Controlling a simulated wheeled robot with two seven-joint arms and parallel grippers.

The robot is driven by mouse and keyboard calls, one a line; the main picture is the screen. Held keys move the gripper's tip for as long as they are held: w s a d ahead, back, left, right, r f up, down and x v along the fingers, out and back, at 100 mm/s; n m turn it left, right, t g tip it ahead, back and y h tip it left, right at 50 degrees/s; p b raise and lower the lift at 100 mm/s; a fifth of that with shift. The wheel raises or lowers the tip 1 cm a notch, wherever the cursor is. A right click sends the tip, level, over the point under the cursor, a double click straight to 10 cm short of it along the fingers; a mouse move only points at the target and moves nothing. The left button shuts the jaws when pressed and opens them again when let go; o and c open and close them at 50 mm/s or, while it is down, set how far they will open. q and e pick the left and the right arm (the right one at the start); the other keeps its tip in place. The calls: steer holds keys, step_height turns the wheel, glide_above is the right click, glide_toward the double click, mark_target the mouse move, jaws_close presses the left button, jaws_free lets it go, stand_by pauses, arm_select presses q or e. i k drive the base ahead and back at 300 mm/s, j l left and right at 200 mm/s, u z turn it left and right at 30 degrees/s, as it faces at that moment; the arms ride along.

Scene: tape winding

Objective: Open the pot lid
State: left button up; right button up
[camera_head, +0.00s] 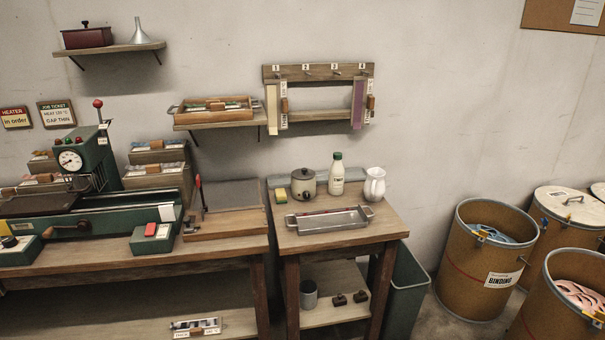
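Neither of my grippers shows in the head view.
A metal tray (328,219) lies in front. A green machine (90,190) fills the left bench; drums (485,265) stand right.

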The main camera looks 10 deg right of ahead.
mark_target(304, 173)
steer(key=i+l, duration=0.2)
steer(key=l, duration=0.2)
steer(key=i+l, duration=0.2)
steer(key=l, duration=0.2)
steer(key=i+l, duration=0.25)
steer(key=l, duration=0.15)
steer(key=i+l, duration=0.2)
steer(key=l, duration=0.2)
